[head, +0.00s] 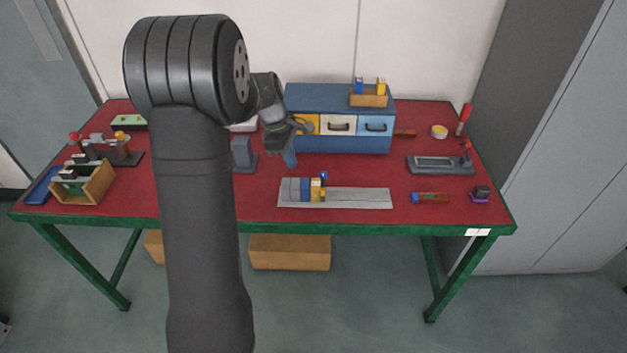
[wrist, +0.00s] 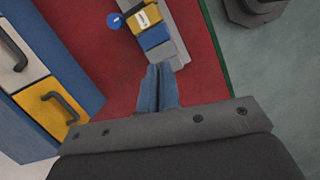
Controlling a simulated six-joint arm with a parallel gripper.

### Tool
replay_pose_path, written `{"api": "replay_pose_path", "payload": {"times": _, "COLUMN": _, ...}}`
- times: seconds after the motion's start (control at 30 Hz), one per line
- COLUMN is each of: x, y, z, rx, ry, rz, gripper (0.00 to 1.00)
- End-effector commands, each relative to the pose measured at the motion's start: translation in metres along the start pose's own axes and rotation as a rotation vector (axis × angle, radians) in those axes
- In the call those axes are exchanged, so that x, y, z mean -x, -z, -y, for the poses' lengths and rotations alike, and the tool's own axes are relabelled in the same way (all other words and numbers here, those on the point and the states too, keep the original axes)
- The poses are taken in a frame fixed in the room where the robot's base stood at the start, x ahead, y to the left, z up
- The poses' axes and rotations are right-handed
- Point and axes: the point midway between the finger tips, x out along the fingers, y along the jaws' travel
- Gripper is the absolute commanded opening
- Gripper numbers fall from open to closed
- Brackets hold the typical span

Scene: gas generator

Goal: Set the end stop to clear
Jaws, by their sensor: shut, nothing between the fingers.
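The end stop appears to be the small slide assembly on a flat grey rail (head: 360,197) at the front middle of the table. It has blue and grey blocks (head: 295,189), a yellow block (head: 317,189) and a blue knob (head: 323,176). In the wrist view the yellow block (wrist: 145,18), a blue block (wrist: 153,37) and the round blue knob (wrist: 114,20) show near the top. My gripper (head: 290,160) is shut and empty, above the table behind the rail's left end. Its blue fingers (wrist: 157,88) point towards the blocks, apparently apart from them. I cannot read any marking.
A blue drawer cabinet (head: 340,98) stands behind the rail, close to my gripper, with a small box (head: 369,99) on top. A grey tray fixture (head: 440,164) and a brown-and-blue cylinder (head: 430,198) lie to the right. A wooden box (head: 84,184) stands at left.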

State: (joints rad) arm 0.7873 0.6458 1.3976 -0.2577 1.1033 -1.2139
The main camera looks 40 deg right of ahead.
Motion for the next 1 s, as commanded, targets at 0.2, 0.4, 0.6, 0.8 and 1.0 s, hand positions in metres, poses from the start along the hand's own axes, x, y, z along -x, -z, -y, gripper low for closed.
{"api": "replay_pose_path", "payload": {"times": 0.2, "x": 0.023, "y": 0.010, "z": 0.013, "rx": 0.235, "ry": -0.010, "rz": 0.146, "gripper": 0.00}}
{"api": "replay_pose_path", "payload": {"times": 0.4, "x": 0.004, "y": 0.007, "z": 0.013, "rx": 0.246, "ry": -0.007, "rz": 0.154, "gripper": 0.00}}
{"api": "replay_pose_path", "payload": {"times": 0.6, "x": -0.038, "y": 0.000, "z": 0.012, "rx": 0.245, "ry": -0.006, "rz": 0.154, "gripper": 0.00}}
{"api": "replay_pose_path", "payload": {"times": 0.8, "x": -0.079, "y": -0.006, "z": 0.011, "rx": 0.243, "ry": -0.007, "rz": 0.152, "gripper": 0.00}}
{"api": "replay_pose_path", "payload": {"times": 1.0, "x": -0.082, "y": -0.034, "z": 0.003, "rx": 0.240, "ry": -0.010, "rz": 0.152, "gripper": 0.00}}
